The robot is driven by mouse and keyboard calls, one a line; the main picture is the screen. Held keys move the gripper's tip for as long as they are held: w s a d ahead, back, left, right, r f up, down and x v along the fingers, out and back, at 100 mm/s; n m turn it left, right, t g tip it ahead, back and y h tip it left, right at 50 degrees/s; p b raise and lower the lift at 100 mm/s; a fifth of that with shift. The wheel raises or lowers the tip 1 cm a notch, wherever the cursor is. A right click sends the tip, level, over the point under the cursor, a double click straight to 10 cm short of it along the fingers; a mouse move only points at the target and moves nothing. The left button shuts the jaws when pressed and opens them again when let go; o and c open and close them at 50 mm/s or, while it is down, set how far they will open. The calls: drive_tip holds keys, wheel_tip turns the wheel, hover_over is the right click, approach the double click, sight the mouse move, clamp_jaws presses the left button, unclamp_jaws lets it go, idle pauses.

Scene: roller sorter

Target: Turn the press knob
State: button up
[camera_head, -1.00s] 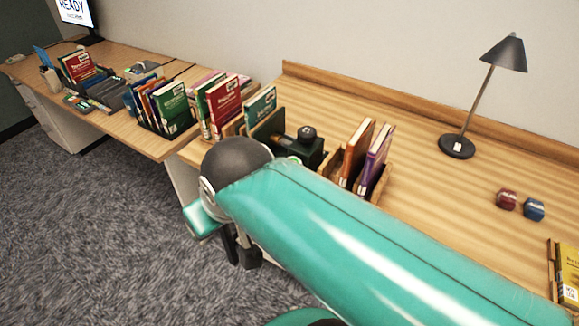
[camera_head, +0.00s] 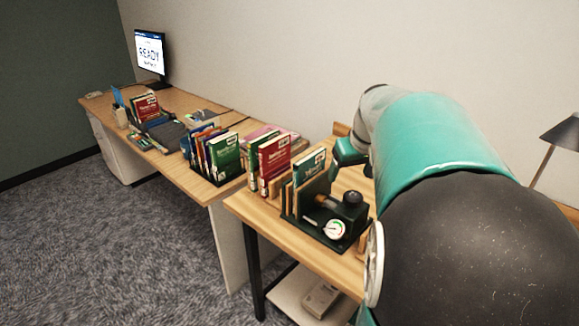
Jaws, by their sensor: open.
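The press is a dark green device (camera_head: 325,213) on the near end of the wooden desk, in the middle of the head view. A round black knob (camera_head: 352,198) stands on its top, and a white-faced gauge (camera_head: 334,229) is on its front. A bar with a brown part lies beside the knob. My gripper (camera_head: 367,169) shows only in part, behind and above the press, beside my teal arm. It is open and apart from the knob. Its fingertips are mostly hidden.
Books in holders (camera_head: 273,160) stand just left of the press. More books (camera_head: 222,155) are on the farther desk (camera_head: 162,160), with a monitor (camera_head: 150,53) at its end. A lamp (camera_head: 563,133) is at right. My arm hides much of the near desk.

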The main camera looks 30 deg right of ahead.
approach(354, 196)
drive_tip(key=x, duration=0.9)
drive_tip(key=shift+w+f, duration=0.1)
drive_tip(key=c, duration=1)
